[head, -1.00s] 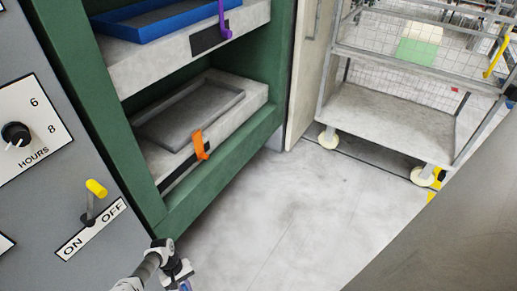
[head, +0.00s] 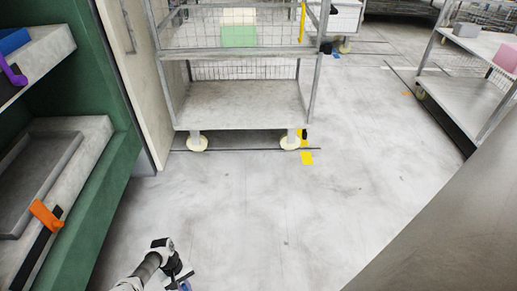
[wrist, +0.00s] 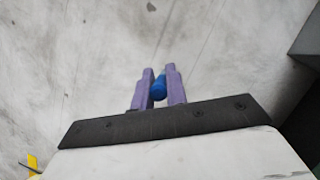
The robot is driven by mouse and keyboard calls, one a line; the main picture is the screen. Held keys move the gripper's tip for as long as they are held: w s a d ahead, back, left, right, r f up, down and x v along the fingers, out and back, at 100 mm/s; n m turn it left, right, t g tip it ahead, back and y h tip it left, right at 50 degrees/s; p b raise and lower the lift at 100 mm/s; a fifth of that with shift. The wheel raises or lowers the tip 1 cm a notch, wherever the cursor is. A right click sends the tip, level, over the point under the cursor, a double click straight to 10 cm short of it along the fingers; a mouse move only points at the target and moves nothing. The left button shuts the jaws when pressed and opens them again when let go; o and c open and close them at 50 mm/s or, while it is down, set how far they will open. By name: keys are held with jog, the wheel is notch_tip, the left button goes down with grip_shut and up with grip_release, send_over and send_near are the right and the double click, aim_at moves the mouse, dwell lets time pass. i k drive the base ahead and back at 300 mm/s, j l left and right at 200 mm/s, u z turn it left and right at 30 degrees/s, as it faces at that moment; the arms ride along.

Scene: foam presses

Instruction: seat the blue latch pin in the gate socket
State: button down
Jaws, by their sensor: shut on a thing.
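My gripper (wrist: 159,90) has purple fingers and is shut on the blue latch pin (wrist: 159,88) in the wrist view. The pin shows as a short blue cylinder between the fingers, over the pale floor. In the head view my gripper (head: 184,284) is at the bottom edge, partly cut off, with a little blue at its tip. I cannot make out the gate socket in either view.
A wire-sided cart (head: 245,105) on cream casters stands ahead, with a green block (head: 238,36) on its upper shelf. A green press (head: 105,180) with an orange handle (head: 46,215) is at left. Another cart (head: 470,97) is at right. The floor between is clear.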

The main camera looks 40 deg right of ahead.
aim_at(327, 53)
jog(key=l+z, duration=0.3)
jog(key=i+l+z, duration=0.1)
jog(key=z, duration=0.25)
jog(key=i+l, duration=0.2)
jog(key=l, duration=0.25)
jog(key=i+l, duration=0.15)
jog(key=l, duration=0.3)
jog(key=i+l, duration=0.2)
jog(key=l, duration=0.25)
jog(key=i+l, duration=0.2)
jog(key=l, duration=0.25)
jog(key=i+l, duration=0.15)
jog(key=l, duration=0.3)
jog(key=i+l, duration=0.2)
jog(key=l, duration=0.25)
jog(key=i+l, duration=0.2)
jog(key=l, duration=0.25)
jog(key=i+l, duration=0.15)
jog(key=l, duration=0.3)
